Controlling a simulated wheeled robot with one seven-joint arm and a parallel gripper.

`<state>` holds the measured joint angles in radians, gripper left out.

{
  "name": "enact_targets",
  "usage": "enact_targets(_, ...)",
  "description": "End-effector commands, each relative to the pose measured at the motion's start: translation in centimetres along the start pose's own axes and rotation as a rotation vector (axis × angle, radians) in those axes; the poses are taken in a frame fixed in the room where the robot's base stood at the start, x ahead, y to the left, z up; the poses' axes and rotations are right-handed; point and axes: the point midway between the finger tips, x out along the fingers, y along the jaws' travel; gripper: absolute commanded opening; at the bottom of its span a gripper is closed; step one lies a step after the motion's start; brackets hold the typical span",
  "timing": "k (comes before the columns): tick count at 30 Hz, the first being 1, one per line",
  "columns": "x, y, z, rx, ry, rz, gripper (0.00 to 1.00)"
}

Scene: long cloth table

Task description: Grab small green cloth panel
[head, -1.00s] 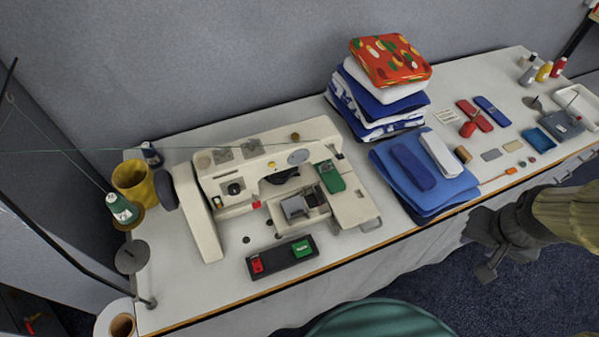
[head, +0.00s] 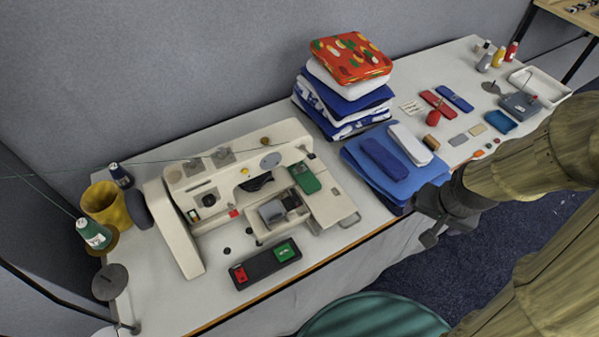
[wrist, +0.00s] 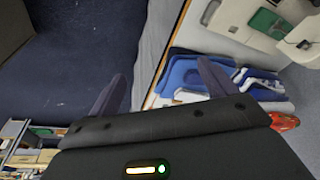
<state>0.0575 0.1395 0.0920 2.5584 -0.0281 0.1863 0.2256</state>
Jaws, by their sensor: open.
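A small green cloth panel (head: 304,178) lies flat on the right part of the cream sewing machine (head: 205,185). In the wrist view the green panel (wrist: 268,23) shows near the top right. My gripper (head: 428,240) is in front of the table edge, to the right of the panel and well apart from it. In the wrist view my gripper (wrist: 162,74) has its two fingers spread, with nothing between them.
Blue folded cloths (head: 370,182) and a tall stack of folded fabric (head: 345,100) stand right of the machine. A black box with red and green buttons (head: 265,264) lies in front. A teal round seat (head: 375,318) is below the table edge.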

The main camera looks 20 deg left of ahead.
Motion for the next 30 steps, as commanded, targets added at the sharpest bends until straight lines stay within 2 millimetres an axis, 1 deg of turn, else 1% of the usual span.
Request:
enact_targets(1, 2.5, -0.5, 0.2, 0.054, -0.006, -0.013, 0.84)
enact_targets(6, 9.0, -3.2, 0.3, 0.298, -0.005, -0.109, 0.84)
enact_targets(8, 11.1, -4.3, 0.6, 0.393, -0.014, -0.156, 0.84)
enact_targets(9, 12.4, -5.2, 0.8, 0.458, -0.024, -0.189, 0.84)
enact_targets(12, 15.4, -7.4, 1.5, 0.633, -0.061, -0.281, 0.84)
enact_targets(15, 17.9, -9.8, 2.2, 0.823, -0.116, -0.382, 0.84)
enact_targets(18, 19.9, -12.2, 2.9, 1.029, -0.194, -0.489, 0.84)
enact_targets(22, 21.6, -15.3, 3.5, 1.313, -0.327, -0.634, 0.84)
enact_targets(24, 22.1, -16.9, 3.6, 1.475, -0.415, -0.712, 0.84)
enact_targets(27, 22.3, -18.6, 3.4, 1.698, -0.552, -0.817, 0.84)
enact_targets(30, 22.1, -19.7, 2.8, 1.870, -0.671, -0.899, 0.84)
